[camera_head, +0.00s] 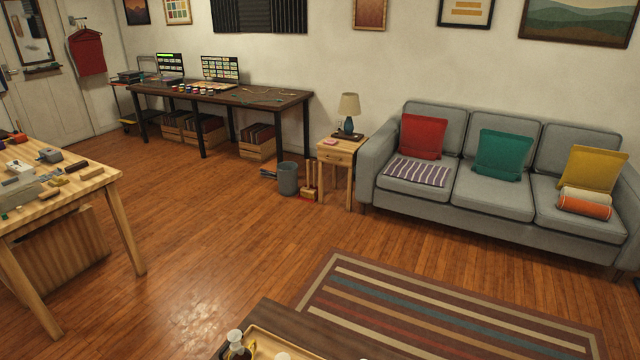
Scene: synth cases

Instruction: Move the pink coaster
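A small flat pink item, which looks like the pink coaster (330,141), lies on the left part of the top of the wooden side table (340,152). A lamp (349,108) stands behind it on the same table, on or beside a dark object at its foot. The coaster is too small here to tell its exact shape. Neither of my grippers is in view.
A grey sofa (484,205) stands right of the side table. A bin (288,178) and small wooden items are on the floor left of it. A striped rug (440,305), a low table (300,318) and a workbench (110,180) are nearer. Open wooden floor (225,240) lies between.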

